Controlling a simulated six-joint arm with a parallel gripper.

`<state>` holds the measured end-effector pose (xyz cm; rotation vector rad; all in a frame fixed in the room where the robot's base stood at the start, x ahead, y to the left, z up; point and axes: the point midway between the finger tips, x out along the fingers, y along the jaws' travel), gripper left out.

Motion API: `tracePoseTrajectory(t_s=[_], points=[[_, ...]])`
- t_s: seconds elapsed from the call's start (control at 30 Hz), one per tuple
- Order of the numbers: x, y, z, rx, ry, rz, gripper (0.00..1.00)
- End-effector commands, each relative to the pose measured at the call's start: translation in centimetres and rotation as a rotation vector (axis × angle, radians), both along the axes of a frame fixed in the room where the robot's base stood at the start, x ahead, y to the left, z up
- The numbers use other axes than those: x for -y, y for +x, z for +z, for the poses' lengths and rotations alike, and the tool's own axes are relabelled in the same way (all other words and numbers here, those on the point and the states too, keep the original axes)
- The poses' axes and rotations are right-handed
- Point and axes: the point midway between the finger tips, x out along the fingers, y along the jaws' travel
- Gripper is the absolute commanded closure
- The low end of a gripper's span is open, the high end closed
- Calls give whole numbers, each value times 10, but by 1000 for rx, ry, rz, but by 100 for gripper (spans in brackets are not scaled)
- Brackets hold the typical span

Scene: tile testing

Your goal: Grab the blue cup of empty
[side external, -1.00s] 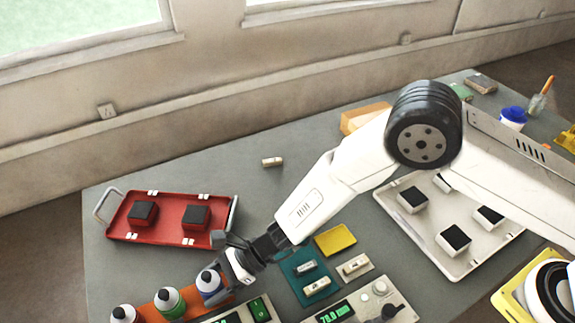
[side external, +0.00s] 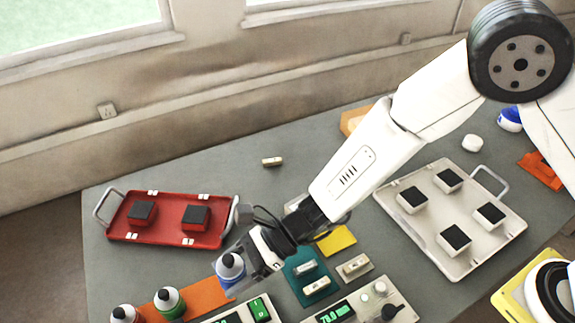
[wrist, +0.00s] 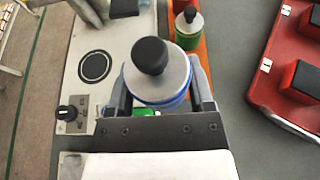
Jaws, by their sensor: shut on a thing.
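The blue cup (side external: 231,268) is a small bottle with a blue body, a pale shoulder and a dark rounded cap. My gripper (side external: 240,280) is shut on it, and the cup is slightly tilted in the side view. In the wrist view the cup (wrist: 157,76) sits between the two fingers of my gripper (wrist: 158,100), its cap towards the camera. The cup appears raised above the orange strip (side external: 205,296). The green bottle (side external: 168,301) and the red bottle (side external: 124,314) stand on that strip to the left.
A red tray (side external: 165,233) with two dark-topped blocks lies behind and left of the cup. Instrument boxes (side external: 345,311) stand at the front. A teal mat (side external: 300,262) with small parts lies to the right. A white tray (side external: 420,235) holds several blocks.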

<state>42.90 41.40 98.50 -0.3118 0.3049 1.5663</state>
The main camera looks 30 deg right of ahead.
Motion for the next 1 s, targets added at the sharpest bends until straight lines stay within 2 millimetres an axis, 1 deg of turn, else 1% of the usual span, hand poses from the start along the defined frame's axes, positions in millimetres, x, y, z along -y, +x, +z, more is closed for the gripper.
tracePoseTrajectory(t_s=[0.03,0.2,0.5,0.7,1.0], points=[[6,-6,4,-1,0,-1,100],[24,-25,15,0,0,0,100],[48,-49,30,0,1,0,100],[55,-57,34,-1,1,0,100],[56,-58,35,0,1,0,100]])
